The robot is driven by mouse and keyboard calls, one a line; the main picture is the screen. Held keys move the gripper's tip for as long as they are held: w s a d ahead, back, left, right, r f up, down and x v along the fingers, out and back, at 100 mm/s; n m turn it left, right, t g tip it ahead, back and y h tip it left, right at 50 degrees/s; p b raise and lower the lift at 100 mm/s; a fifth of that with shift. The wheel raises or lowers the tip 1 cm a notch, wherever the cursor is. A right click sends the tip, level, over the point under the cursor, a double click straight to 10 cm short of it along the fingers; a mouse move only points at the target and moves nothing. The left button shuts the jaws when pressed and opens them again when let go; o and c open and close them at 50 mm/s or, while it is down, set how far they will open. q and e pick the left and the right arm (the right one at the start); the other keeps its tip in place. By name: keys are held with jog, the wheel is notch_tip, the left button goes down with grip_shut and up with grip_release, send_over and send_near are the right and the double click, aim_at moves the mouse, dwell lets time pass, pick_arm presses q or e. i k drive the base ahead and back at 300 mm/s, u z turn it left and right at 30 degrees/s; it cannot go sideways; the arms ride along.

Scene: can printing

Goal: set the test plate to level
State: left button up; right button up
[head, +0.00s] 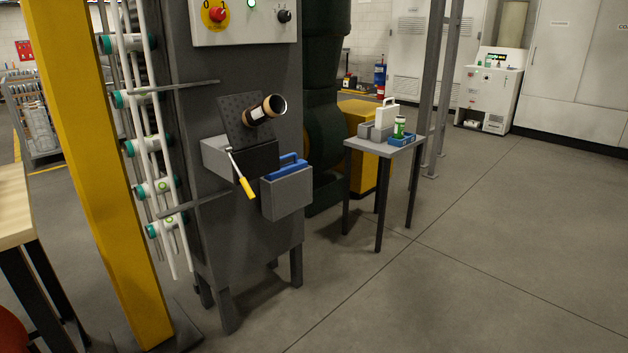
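The test plate (233,112) is a dark, dotted plate on the front of the grey machine (245,65). It stands steeply tilted, not level. A dark brown and cream cylinder (258,112) with a pale open end lies across its face; how it is held cannot be told. Below the plate is a grey box-shaped housing (214,158). A lever with a yellow handle (246,188) slants down to the right from the housing's front. Neither of my grippers is in view.
A grey bin (287,198) with a blue piece (288,168) in it hangs right of the lever. A yellow post (101,180) and a rack of cans (145,145) stand left. A small table (384,146) holds a blue tray and green can. Floor at right is clear.

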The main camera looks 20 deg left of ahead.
aim_at(230, 109)
jog(key=z, duration=0.3)
jog(key=i, duration=0.85)
jog(key=u, duration=0.25)
